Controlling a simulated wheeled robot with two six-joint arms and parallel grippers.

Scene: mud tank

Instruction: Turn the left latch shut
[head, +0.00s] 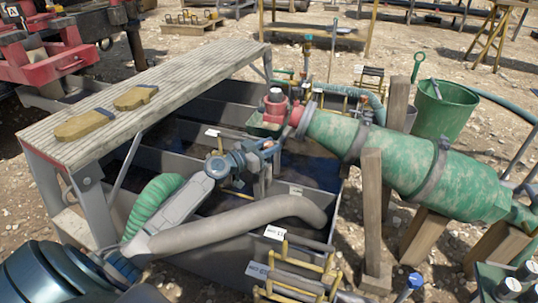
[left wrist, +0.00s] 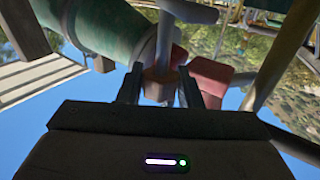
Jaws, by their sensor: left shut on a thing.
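A green mottled cylinder (head: 400,155) with dark bands lies tilted on wooden posts. Its narrow left end has a grey ring (head: 307,120) beside a red fitting (head: 274,108). My left gripper (head: 274,146) is just below that end. In the left wrist view its two dark fingers (left wrist: 158,90) are shut on a brownish block on a grey stem, which seems to be the left latch (left wrist: 157,78). Red parts (left wrist: 210,80) stand right beside it, and the green cylinder (left wrist: 95,25) is at upper left. The latch is mostly hidden in the head view. My right gripper is not in view.
The grey mud tank (head: 165,160) with its walls lies under my left arm. A plank walkway (head: 75,135) with two tan pieces is at left. A wooden post (head: 372,210) stands close to the right. A green bucket (head: 440,108) is behind the cylinder. Yellow racks (head: 300,270) are in front.

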